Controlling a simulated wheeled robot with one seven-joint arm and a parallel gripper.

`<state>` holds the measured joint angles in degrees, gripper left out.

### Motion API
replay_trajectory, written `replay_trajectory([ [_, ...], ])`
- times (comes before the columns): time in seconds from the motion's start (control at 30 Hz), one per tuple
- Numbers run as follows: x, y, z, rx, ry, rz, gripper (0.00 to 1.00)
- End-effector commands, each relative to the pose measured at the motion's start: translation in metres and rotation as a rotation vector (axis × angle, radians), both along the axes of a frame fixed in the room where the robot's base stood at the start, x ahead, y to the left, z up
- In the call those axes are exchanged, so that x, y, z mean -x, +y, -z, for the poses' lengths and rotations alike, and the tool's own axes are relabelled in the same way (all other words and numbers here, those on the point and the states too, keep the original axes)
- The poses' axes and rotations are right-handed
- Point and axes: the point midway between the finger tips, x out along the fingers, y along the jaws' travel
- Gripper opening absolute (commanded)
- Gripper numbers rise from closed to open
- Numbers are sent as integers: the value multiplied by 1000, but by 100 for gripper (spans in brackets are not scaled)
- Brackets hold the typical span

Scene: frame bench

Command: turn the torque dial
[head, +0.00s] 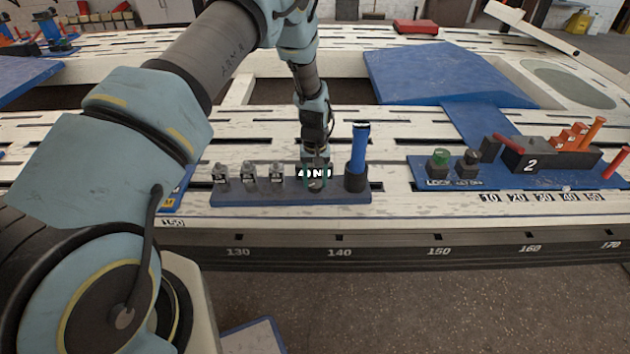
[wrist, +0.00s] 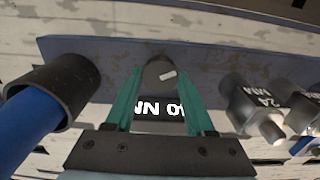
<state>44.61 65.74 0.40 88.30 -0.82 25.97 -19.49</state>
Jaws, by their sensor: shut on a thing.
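The torque dial (wrist: 159,73) is a dark round knob with a short white mark, on a blue strip (head: 228,198) that lies on the slatted bench. The white mark on the dial is tilted slightly.
A blue-handled tool (head: 360,145) stands upright in a black holder just right of my gripper. Several small grey sockets (head: 249,172) stand to the left on the strip.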

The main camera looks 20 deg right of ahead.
Motion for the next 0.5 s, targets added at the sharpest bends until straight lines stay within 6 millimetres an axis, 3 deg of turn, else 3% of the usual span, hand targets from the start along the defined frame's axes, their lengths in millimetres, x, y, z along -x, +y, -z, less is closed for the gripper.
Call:
replay_trajectory([
  [0.5, 0, 0, 0, 1, 0, 365, 0],
])
